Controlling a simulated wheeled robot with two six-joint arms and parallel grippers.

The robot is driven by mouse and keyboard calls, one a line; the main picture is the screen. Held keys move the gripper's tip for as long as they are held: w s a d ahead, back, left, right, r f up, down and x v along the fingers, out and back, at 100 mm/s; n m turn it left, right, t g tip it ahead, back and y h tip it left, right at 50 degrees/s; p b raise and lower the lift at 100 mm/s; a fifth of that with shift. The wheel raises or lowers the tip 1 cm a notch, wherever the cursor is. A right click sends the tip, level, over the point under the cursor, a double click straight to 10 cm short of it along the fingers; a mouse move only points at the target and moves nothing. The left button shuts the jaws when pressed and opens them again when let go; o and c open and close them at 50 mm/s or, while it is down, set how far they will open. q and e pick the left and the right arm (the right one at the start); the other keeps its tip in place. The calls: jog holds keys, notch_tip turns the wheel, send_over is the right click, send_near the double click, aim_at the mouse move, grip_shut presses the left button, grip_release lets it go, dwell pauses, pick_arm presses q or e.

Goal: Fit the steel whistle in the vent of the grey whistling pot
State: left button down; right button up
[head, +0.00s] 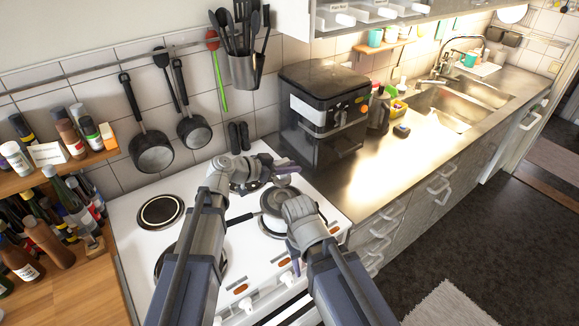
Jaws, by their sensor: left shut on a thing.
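The grey whistling pot (273,223) is on the right side of the white cooker, with a dark handle pointing left. My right wrist covers part of it, and I cannot make out its vent. My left gripper (284,168) reaches in from the left, beyond the pot and near the black coffee machine. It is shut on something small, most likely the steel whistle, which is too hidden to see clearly. My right gripper (292,255) points down at the pot's near right side. My wrist hides most of its fingers, so their opening does not show.
The white cooker (140,190) has bare hotplates at the left. The black coffee machine (325,115) stands right behind the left gripper. Bottles crowd the wooden shelf (100,262) at left. Pans and a utensil holder (243,72) hang on the wall. The steel counter (385,160) has free room.

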pick_arm(q)
jog(key=shift+f+b, duration=3.05)
jog(key=shift+f, duration=0.15)
jog(key=shift+c, duration=0.2)
grip_release()
jog(key=p+v, duration=0.3)
jog(key=v, duration=0.4)
jog(key=shift+s+a+r, duration=0.15)
jog(key=shift+s+a, duration=0.05)
jog(key=shift+a, duration=0.05)
jog(key=shift+p+v, duration=0.35)
jog(key=shift+v, duration=0.75)
jog(key=shift+s, duration=0.15)
